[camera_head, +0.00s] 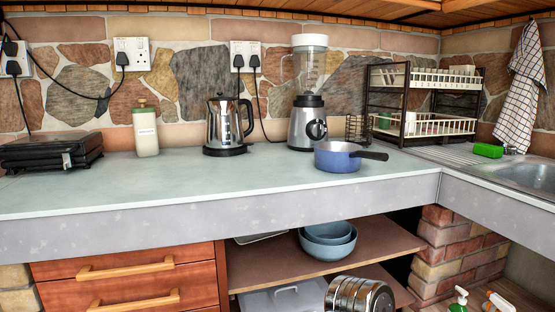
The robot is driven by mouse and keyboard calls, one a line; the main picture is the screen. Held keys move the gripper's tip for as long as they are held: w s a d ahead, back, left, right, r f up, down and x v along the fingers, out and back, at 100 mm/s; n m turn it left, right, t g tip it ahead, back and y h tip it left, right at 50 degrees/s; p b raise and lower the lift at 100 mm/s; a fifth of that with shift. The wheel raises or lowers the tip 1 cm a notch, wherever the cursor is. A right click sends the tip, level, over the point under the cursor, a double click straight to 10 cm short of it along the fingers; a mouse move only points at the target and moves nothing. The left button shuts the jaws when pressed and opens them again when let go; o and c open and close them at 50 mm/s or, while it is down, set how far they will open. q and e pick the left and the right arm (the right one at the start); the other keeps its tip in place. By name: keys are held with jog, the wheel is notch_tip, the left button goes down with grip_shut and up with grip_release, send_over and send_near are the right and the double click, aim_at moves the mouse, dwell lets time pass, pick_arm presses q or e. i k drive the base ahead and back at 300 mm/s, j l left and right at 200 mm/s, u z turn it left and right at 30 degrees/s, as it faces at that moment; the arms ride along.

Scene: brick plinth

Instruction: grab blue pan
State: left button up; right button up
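A blue pan (337,160) with a black handle (371,156) stands upright on the pale countertop (200,187), right of the middle and near the front edge. Its handle points to the right. The inside looks pale, and I see nothing in it. Neither of my grippers shows in the head view.
A blender (307,124) stands just behind the pan, with a metal kettle (225,128) to its left. A dish rack (420,102) is behind right, and a sink (532,175) is at the right. The counter in front of the kettle is clear.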

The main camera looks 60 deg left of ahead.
aim_at(332, 157)
jog(key=u, duration=1.75)
